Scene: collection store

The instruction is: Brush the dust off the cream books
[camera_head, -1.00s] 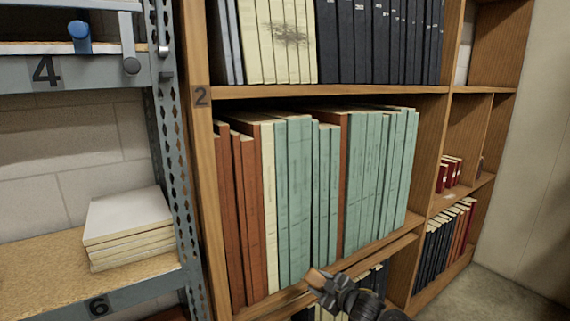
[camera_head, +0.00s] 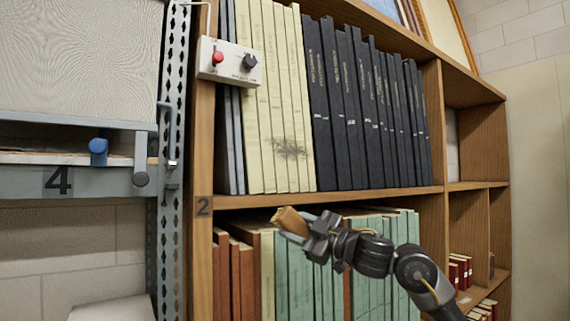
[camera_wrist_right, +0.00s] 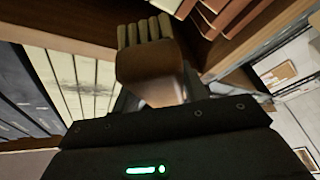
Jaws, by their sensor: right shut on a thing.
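The cream books (camera_head: 270,70) stand upright in a row on the upper shelf, between grey books and dark navy books. A dark smudge of dust (camera_head: 290,148) lies low on their spines. They also show at the left in the right wrist view (camera_wrist_right: 95,75). My right gripper (camera_head: 303,228) is shut on a brown brush (camera_head: 288,221), below the dust and near the shelf board's level, apart from the cream books. In the right wrist view the brush (camera_wrist_right: 152,72) has pale bristles pointing away from the gripper. My left gripper is not in view.
The wooden shelf board (camera_head: 330,197) runs under the cream books. Green and brown books (camera_head: 240,275) fill the shelf below. A control box (camera_head: 230,62) with a red switch and black knob is on the left upright. A grey metal rack (camera_head: 172,130) stands at left.

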